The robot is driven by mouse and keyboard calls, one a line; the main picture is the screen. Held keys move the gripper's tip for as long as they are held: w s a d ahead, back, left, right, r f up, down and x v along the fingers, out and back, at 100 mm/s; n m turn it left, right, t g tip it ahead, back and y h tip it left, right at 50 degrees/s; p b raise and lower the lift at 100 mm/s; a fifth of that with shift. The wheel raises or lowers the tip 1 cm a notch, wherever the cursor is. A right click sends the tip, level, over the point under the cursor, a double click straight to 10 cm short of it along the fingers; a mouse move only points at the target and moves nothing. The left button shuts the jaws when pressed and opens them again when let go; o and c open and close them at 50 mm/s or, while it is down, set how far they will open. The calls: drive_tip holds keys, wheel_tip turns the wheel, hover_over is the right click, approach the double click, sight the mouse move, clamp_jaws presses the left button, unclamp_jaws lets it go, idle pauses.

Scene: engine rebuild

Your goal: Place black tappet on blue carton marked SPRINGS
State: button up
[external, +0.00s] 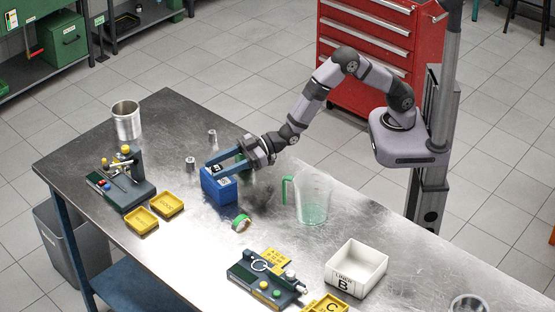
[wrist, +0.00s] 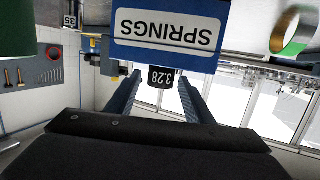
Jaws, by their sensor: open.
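The blue carton (external: 219,188) stands on the metal bench below my gripper, and its white SPRINGS label shows upside down in the wrist view (wrist: 165,32). The black tappet (wrist: 161,78), marked 3.28, appears upright on top of the carton, between my fingers. In the external view the tappet (external: 217,168) is small and partly hidden by the fingers. My gripper (external: 212,170) is open, with its blue fingers reaching over the carton top, one on each side of the tappet. In the wrist view gaps show between the tappet and both fingers (wrist: 159,88).
Two small metal cylinders (external: 190,163) (external: 212,136) stand behind the carton. Yellow trays (external: 167,204) are at left. A white bin (external: 356,268) is front right.

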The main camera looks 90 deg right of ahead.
drive_tip(key=b+v, duration=0.2)
drive_tip(key=v, duration=0.9)
drive_tip(key=shift+s+b, duration=0.25)
drive_tip(key=shift+b, duration=0.15)
drive_tip(key=shift+d+r, duration=0.1)
drive_tip(key=s+d+f+g+h, duration=0.1)
drive_tip(key=s+d+f+g, duration=0.1)
drive_tip(key=s+d, duration=0.2)
drive_tip(key=s+d+f+m+g+h+p, duration=0.1)
drive_tip(key=s+d+f+g+h, duration=0.1)
drive_tip(key=s+d+g, duration=0.1)
drive_tip(key=s+d+f+m+g+h, duration=0.1)
drive_tip(key=s+d+f+g, duration=0.1)
drive_tip(key=s+d, duration=0.3)
drive_tip(key=shift+d+f+h+p, duration=0.15)
drive_tip(key=shift+d+f+h, duration=0.05)
drive_tip(key=shift+d, duration=0.3)
drive_tip(key=shift+d+f+h+p, duration=0.15)
drive_tip(key=shift+d+f+h, duration=0.05)
drive_tip(key=shift+d, duration=0.35)
drive_tip(key=s+d+f+m+g, duration=0.1)
drive_tip(key=s+d+g, duration=0.2)
drive_tip(key=s, duration=0.6)
drive_tip(key=s+d+f+m+g+h, duration=0.1)
drive_tip(key=s+d+g, duration=0.2)
drive_tip(key=s, duration=0.5)
drive_tip(key=shift+s+f+g+p, duration=0.25)
drive_tip(key=shift+s+g+p, duration=0.2)
drive_tip(key=shift+g, duration=0.35)
